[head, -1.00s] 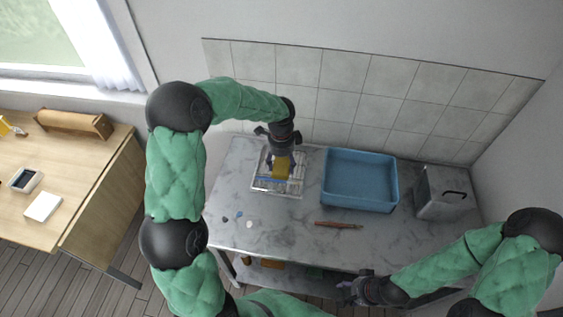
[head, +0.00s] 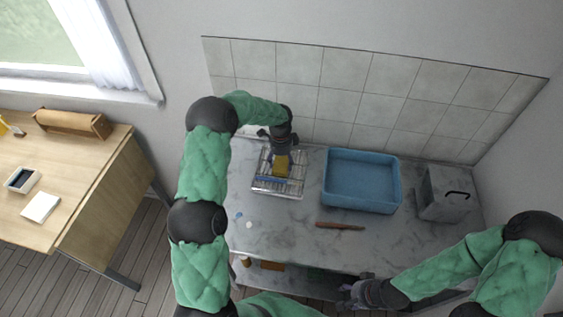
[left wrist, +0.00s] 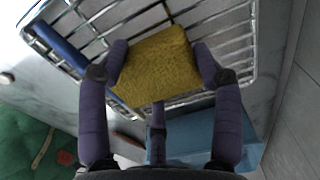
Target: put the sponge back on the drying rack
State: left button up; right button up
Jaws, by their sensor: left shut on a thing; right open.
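The yellow sponge (head: 281,168) is between the fingers of my left gripper (head: 280,157), which is shut on it. The sponge is at the drying rack (head: 291,194), a wire rack on the left part of the marble counter. In the left wrist view, the sponge (left wrist: 158,66) sits between the fingertips (left wrist: 160,70) with the rack's bars (left wrist: 237,15) right behind it. I cannot tell whether it touches the bars. A blue item (head: 270,181) lies along the rack beside the sponge. My right gripper (head: 358,292) is open and empty by the counter's front edge.
A blue basin (head: 361,207) stands right of the rack, with a grey metal box (head: 445,194) further right. A brown-handled tool (head: 340,226) lies near the front. The tiled wall (head: 340,88) closes off the back.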

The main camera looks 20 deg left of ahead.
aim_at(281, 161)
pick_arm(q)
jog(key=shift+f, duration=0.15)
jog(key=o, duration=1.1)
jog(key=shift+f, duration=0.1)
jog(key=shift+r, duration=0.25)
notch_tip(281, 161, up, 12)
jog(key=p, duration=0.1)
jog(key=shift+p, duration=0.4)
jog(key=shift+a, duration=0.1)
